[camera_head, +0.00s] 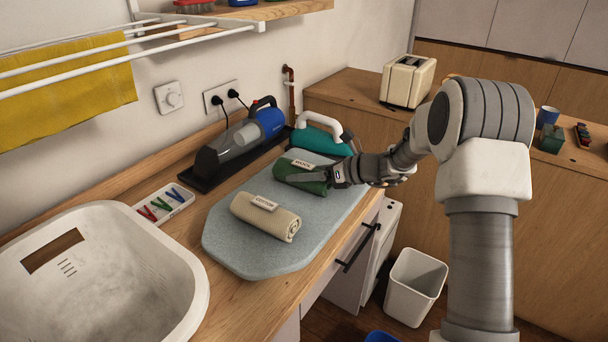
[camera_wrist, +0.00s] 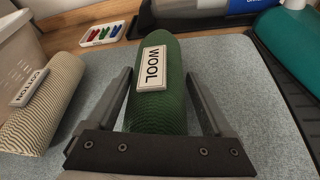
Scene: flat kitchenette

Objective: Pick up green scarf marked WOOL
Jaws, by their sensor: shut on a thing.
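The green rolled scarf (camera_head: 302,171) with a white WOOL label lies on the grey-blue ironing board (camera_head: 228,240). In the wrist view the scarf (camera_wrist: 170,105) runs lengthwise between my two fingers, its label facing up. My gripper (camera_head: 328,178) reaches in from the right and is shut on the scarf's near end. In the wrist view the fingers of my gripper (camera_wrist: 160,90) stand on either side of the roll. I cannot tell whether the scarf is lifted off the board.
A beige roll labelled COTTON (camera_head: 266,216) lies close by on the board. A handheld vacuum (camera_head: 240,140) and a teal iron (camera_head: 322,140) stand behind. A tray of coloured clips (camera_head: 163,203) and a white basket (camera_head: 95,285) are to the left.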

